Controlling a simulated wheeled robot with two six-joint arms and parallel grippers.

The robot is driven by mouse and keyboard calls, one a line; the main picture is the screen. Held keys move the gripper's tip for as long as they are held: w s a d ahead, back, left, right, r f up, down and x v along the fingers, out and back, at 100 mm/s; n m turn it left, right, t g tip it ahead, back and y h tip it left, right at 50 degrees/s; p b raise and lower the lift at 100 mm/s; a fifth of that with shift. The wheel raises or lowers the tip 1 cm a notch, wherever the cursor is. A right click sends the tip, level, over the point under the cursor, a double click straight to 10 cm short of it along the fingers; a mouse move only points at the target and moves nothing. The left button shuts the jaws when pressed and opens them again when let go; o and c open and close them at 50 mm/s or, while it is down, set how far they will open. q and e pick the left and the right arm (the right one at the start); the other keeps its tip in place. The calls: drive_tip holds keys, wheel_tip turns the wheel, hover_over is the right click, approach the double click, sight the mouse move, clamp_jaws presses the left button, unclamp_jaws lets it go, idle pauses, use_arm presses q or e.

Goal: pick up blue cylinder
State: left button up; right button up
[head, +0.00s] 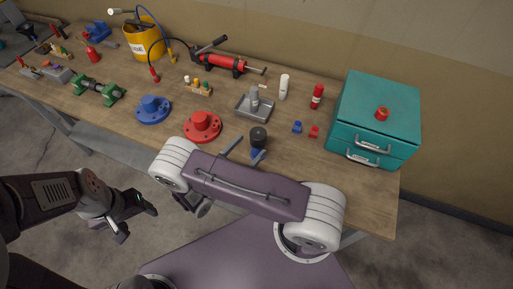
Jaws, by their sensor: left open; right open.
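Several blue things lie on the wooden workbench in the head view. A round blue flange with a raised hub (153,109) sits left of a red flange (202,126). A black-topped cylinder (258,137) stands near the front edge, with blue showing at its foot. A small blue piece (297,127) lies further right. I cannot tell which one is the blue cylinder. My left gripper (136,221) is open and empty, in front of the bench, apart from everything. My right gripper (245,150) is open beside the black-topped cylinder, largely hidden behind my arm.
A teal drawer box (375,110) with a red knob-like piece on top stands at the right. A metal tray (254,107) holds a grey cylinder. A white bottle (284,87), a red bottle (317,96) and a yellow bucket (144,40) stand further back.

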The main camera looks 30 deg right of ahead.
sight(252, 144)
drive_tip(key=p+x, duration=0.1)
drive_tip(key=x, duration=0.1)
drive_tip(key=shift+w+d+r, duration=0.15)
drive_tip(key=shift+d, duration=0.1)
drive_tip(key=shift+w+d, duration=0.1)
drive_tip(key=shift+d, duration=0.3)
drive_tip(key=p+x, duration=0.2)
drive_tip(key=x, duration=0.2)
drive_tip(key=shift+d, duration=0.1)
drive_tip(key=shift+w+d, duration=0.1)
drive_tip(key=shift+d, duration=0.25)
drive_tip(key=shift+a, duration=0.1)
drive_tip(key=c, duration=0.9)
clamp_jaws()
